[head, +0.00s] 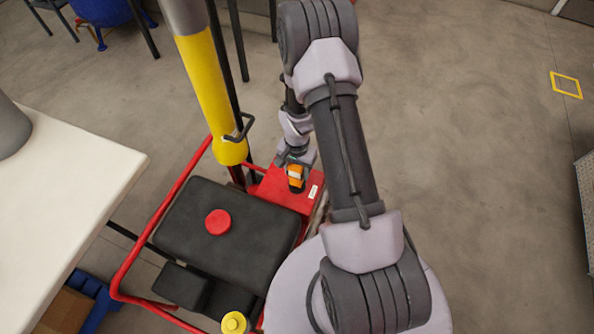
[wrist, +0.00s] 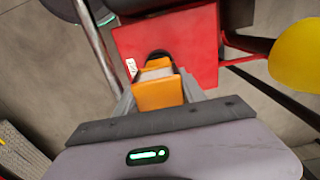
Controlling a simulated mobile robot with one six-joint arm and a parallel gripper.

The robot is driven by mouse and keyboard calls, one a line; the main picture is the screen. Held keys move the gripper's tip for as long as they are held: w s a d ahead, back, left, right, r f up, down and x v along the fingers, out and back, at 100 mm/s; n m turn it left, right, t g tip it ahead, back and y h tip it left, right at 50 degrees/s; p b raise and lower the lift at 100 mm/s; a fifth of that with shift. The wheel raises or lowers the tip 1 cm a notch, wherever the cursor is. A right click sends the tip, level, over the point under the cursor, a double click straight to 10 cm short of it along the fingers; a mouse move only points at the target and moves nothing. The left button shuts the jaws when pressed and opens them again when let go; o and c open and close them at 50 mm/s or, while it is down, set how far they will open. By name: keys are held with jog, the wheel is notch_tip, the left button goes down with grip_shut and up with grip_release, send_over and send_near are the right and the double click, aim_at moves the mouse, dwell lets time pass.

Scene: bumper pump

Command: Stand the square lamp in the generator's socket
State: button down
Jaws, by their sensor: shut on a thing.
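My gripper (head: 296,160) is shut on an orange block with a pale grey face, which looks like the square lamp (head: 296,179). In the wrist view the lamp (wrist: 158,92) sits between the two grey fingers. A dark rounded part shows at its far end; I cannot tell whether it belongs to the lamp or to the socket. The lamp is over the generator's red panel (head: 268,189), which also shows in the wrist view (wrist: 190,40). The generator (head: 190,220) has a black tank, a red cap and a red tube frame. The socket is not clearly visible.
A yellow and grey post (head: 203,85) rises close left of my gripper. A white table (head: 70,190) stands at the left, with a blue crate (head: 98,292) below. A yellow cap (head: 235,322) is at the bottom.

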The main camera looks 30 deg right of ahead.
jog(key=shift+f, duration=0.2)
jog(key=c, duration=0.7)
grip_release()
jog(key=shift+r, duration=0.1)
jog(key=shift+r, duration=0.1)
